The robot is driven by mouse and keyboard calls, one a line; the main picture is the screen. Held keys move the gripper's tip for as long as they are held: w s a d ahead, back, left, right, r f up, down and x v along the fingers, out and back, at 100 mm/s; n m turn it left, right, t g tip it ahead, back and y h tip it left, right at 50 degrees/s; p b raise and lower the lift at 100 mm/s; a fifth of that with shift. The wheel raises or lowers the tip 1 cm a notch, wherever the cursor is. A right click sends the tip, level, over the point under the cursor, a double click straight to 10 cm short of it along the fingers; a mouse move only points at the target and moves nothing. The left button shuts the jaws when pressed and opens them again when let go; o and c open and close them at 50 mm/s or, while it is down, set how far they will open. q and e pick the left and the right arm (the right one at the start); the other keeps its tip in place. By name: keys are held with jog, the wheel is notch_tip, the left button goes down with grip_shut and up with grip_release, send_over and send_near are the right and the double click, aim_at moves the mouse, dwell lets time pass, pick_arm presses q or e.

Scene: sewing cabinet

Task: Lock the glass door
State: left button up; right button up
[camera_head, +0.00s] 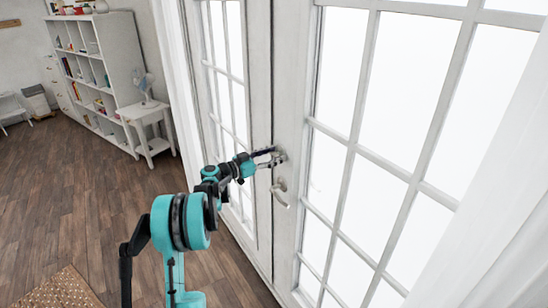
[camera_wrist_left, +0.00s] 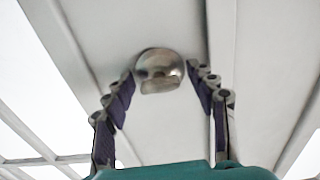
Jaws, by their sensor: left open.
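The white-framed glass door (camera_head: 292,80) stands in front of me, with a metal lever handle (camera_head: 281,193) on its frame. A round metal lock knob (camera_wrist_left: 159,68) shows in the left wrist view, on the white door frame just beyond the fingertips. My left gripper (camera_head: 272,158) is at the door just above the lever handle. In the left wrist view the left gripper (camera_wrist_left: 165,80) is open, its two fingers on either side of the knob; I cannot tell whether they touch it. In the head view the gripper mostly hides the knob. My right gripper is not in view.
A white curtain (camera_head: 505,215) hangs at the right and another (camera_head: 180,75) at the left of the door. A white bookshelf (camera_head: 122,50) and a small white table (camera_head: 147,113) with a fan stand at the back left. The wooden floor (camera_head: 85,205) is mostly clear.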

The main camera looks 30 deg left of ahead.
pick_arm(q)
jog(key=c, duration=1.2)
jog(key=shift+n, duration=0.4)
jog(key=n, duration=0.4)
jog(key=shift+p, duration=0.4)
jog(key=n, duration=0.9)
jog(key=shift+p, duration=0.4)
jog(key=shift+n, duration=2)
